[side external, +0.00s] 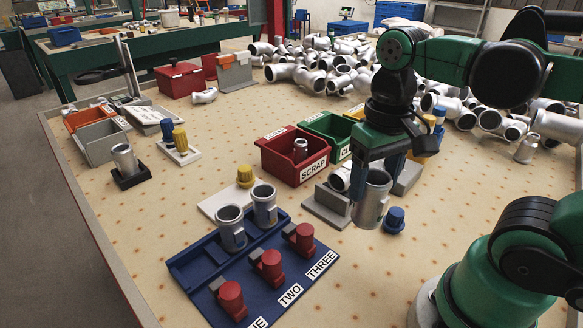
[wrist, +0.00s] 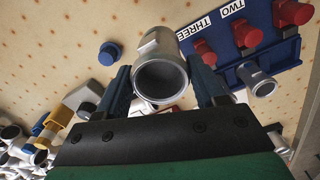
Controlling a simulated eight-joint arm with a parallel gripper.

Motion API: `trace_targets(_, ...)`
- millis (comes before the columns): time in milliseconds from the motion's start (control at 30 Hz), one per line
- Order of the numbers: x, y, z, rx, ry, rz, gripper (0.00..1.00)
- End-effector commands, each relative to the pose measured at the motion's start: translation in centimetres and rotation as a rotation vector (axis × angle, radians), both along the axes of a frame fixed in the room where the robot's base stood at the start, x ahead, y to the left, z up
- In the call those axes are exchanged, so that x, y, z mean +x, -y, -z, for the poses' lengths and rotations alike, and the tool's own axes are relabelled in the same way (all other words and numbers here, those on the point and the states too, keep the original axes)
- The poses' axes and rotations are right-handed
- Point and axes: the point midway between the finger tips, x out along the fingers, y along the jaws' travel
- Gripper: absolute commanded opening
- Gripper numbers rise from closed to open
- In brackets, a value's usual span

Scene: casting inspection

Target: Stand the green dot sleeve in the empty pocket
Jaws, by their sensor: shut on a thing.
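My gripper (side external: 372,165) is shut on a grey metal sleeve (side external: 371,203), held upright with its open end up, above the table to the right of the blue fixture. In the wrist view the sleeve (wrist: 160,72) sits between the two fingers (wrist: 165,90). No green dot shows on it from these angles. The blue fixture (side external: 183,266) carries red clamps and labels, TWO and THREE readable. Two sleeves stand in it, one behind clamp TWO (side external: 231,230) and one behind clamp THREE (side external: 264,205). The pocket at the left end (side external: 204,266) looks empty.
A blue knob-like piece (side external: 394,219) stands just right of the held sleeve. Grey blocks (side external: 327,207) stand to its left. A red SCRAP bin (side external: 292,156) and a green bin (side external: 331,129) are behind.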

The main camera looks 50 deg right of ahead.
Motion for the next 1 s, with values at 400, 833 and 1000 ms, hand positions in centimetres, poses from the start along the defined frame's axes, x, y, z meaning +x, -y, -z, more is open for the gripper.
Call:
trace_targets(400, 0.0, 0.0, -8.4, 0.000, 0.000, 0.000, 0.00)
trace_targets(833, 4.7, -2.5, -12.6, 0.000, 0.000, -0.008, 0.00)
trace_targets(1000, 8.9, -5.7, -13.8, 0.000, 0.000, -0.007, 0.00)
